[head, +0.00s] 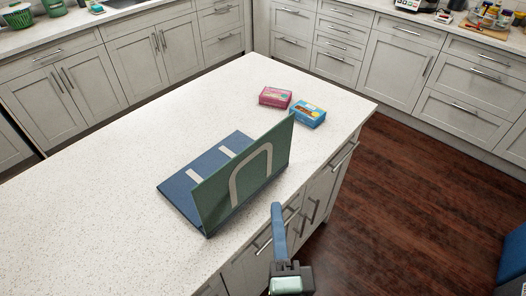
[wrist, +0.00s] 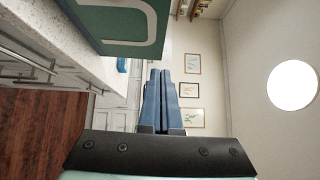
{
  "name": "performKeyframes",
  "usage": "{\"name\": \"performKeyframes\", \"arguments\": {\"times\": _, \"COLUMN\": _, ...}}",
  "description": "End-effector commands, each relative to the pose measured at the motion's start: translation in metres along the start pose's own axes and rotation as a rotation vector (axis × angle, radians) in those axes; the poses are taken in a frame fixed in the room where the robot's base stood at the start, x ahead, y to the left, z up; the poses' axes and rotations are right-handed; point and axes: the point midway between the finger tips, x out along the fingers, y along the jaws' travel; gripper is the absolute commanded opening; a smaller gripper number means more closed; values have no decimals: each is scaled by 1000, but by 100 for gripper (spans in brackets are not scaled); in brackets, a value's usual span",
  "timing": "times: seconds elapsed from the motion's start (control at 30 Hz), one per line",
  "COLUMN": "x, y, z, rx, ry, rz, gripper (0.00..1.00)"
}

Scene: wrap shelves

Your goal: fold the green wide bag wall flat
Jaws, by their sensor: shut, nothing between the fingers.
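The green wide bag wall (head: 214,200) stands upright on the island counter, with a pale arched handle on its face. It also shows at the upper left of the wrist view (wrist: 112,22). Behind it a blue bag panel (head: 212,164) with two pale strips lies low on the counter. My gripper (head: 277,206) is in front of the green wall, off the counter's near edge, and apart from it. Its blue fingers (wrist: 168,76) are together with nothing between them. The lower joint between the green wall and the blue panel is mostly hidden.
A pink box (head: 275,97) and a blue box (head: 308,115) sit on the counter (head: 110,215) beyond the bag. The counter left of the bag is clear. Drawers with handles line the counter's near side. Wooden floor (head: 400,190) lies to the right.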

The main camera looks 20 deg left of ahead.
Motion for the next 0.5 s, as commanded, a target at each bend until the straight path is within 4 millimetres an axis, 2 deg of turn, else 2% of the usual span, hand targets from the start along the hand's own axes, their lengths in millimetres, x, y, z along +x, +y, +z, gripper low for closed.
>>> {"name": "performKeyframes", "arguments": {"times": 0.17, "x": 23, "y": -5, "z": 0, "rx": -1, "ry": -1, "rz": -4, "gripper": 0}}
{"name": "performKeyframes", "arguments": {"times": 0.5, "x": 87, "y": -4, "z": 1, "rx": -3, "ry": -3, "rz": -4, "gripper": 0}}
